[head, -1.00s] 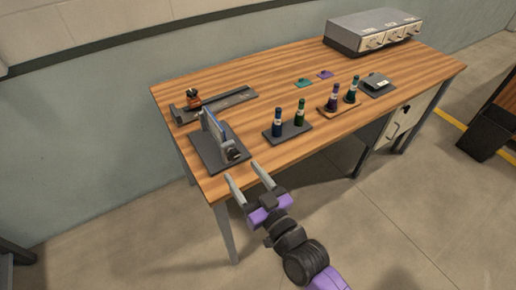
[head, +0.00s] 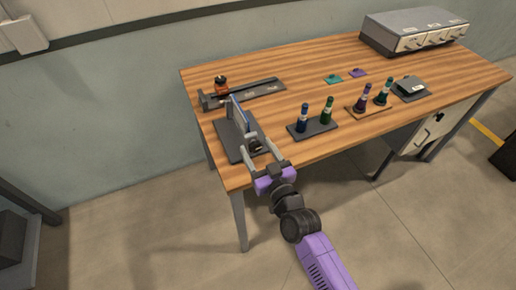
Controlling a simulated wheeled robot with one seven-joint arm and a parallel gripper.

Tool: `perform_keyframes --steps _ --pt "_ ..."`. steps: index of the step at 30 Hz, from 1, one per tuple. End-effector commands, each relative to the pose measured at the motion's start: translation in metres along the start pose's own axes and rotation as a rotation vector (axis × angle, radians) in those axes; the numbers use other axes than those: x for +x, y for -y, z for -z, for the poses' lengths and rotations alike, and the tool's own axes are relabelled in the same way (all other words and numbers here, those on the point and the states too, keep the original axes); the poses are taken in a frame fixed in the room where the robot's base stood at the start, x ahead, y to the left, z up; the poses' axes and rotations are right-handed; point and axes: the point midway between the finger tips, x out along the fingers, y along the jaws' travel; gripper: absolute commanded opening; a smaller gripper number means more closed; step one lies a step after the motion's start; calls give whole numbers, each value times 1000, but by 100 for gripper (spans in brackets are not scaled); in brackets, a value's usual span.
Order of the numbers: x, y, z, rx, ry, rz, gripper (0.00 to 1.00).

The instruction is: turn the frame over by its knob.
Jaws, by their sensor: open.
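The frame (head: 238,114) is a thin upright panel with a blue face, held in a grey stand on a dark base plate (head: 227,139) at the table's near left corner. Its dark knob (head: 256,144) faces the front. My gripper (head: 261,154) is open, its two pale fingers reaching over the table edge, one on each side of the knob in the picture. I cannot tell whether the fingers touch the knob. Part of the knob and the stand's lower front is hidden by my gripper.
Behind the frame lies a dark rail with an orange-brown piece (head: 221,86).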

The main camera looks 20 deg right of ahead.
Motion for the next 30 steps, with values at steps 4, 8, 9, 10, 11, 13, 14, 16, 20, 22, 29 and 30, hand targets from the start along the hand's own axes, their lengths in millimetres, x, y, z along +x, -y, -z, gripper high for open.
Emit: perform_keyframes --steps 4,8,9,10,11,13,14,16,20,22,29,30 --pt "1 0 0 0 0 0 61" --pt "0 0 0 0 0 0 53" --pt "0 0 0 0 0 0 45" --pt "0 0 0 0 0 0 39" --pt "0 0 0 0 0 0 33" --pt "0 0 0 0 0 0 20" --pt "0 0 0 0 0 0 14" --pt "0 0 0 0 0 0 0" --pt "0 0 0 4 0 0 0" --pt "0 0 0 11 0 0 0" --pt "0 -1 0 95 -1 0 0" --pt "0 -1 0 120 -1 0 0"
